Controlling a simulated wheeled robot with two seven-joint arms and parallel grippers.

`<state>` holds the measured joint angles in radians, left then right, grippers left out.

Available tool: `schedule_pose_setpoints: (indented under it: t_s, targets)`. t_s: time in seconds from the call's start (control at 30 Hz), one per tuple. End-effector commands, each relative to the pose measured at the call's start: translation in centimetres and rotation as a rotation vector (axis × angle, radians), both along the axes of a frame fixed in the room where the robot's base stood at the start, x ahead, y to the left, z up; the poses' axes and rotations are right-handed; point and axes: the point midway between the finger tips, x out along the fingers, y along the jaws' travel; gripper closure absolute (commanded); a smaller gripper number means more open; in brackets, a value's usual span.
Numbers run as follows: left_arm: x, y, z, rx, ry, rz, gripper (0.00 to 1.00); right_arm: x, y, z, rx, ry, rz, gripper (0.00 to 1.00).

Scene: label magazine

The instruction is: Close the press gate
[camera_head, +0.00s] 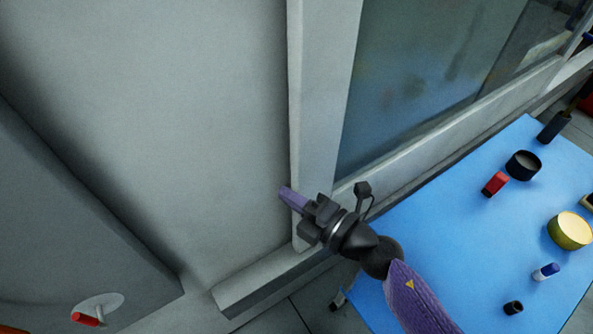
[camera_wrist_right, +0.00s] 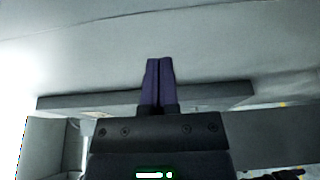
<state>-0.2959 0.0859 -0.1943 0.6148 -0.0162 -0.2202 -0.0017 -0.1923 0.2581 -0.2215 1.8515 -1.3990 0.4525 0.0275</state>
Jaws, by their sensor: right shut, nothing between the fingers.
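The press gate appears to be the large pale-framed panel (camera_head: 318,110) with a window (camera_head: 420,75), at the upper middle and right of the head view. Left of its upright frame edge is a plain grey surface (camera_head: 150,90). My right gripper (camera_head: 286,192) has its purple fingers shut and empty, by the lower part of that frame edge. Whether they touch it I cannot tell. In the right wrist view the shut fingers (camera_wrist_right: 160,65) point at a pale grey surface (camera_wrist_right: 220,45), with a darker grey bar (camera_wrist_right: 80,100) behind them. My left gripper is out of view.
A blue tabletop (camera_head: 440,250) at the right holds a red block (camera_head: 495,184), a dark round container (camera_head: 523,165), a yellow round container (camera_head: 570,230) and small cylinders. A grey ledge (camera_head: 255,285) runs below the frame. A red-tipped knob (camera_head: 86,319) is at lower left.

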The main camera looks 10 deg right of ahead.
Motion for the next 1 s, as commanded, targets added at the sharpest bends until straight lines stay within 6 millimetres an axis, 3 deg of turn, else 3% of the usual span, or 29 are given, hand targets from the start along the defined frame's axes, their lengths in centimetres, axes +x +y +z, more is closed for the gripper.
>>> schedule_pose_setpoints:
  t_s: [0.17,0.4,0.87,1.0]
  targets:
    - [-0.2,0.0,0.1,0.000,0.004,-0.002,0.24,2.7,2.1,0.0,0.001,-0.001,-0.001,1.00]
    - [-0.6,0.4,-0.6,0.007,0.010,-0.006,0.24,3.8,-1.1,-0.2,0.000,0.003,-0.002,1.00]
    - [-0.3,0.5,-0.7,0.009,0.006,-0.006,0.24,4.0,-1.7,-0.1,0.001,0.003,-0.002,1.00]
    - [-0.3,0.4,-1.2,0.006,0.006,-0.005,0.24,4.4,-2.8,-0.2,-0.002,0.001,-0.004,1.00]
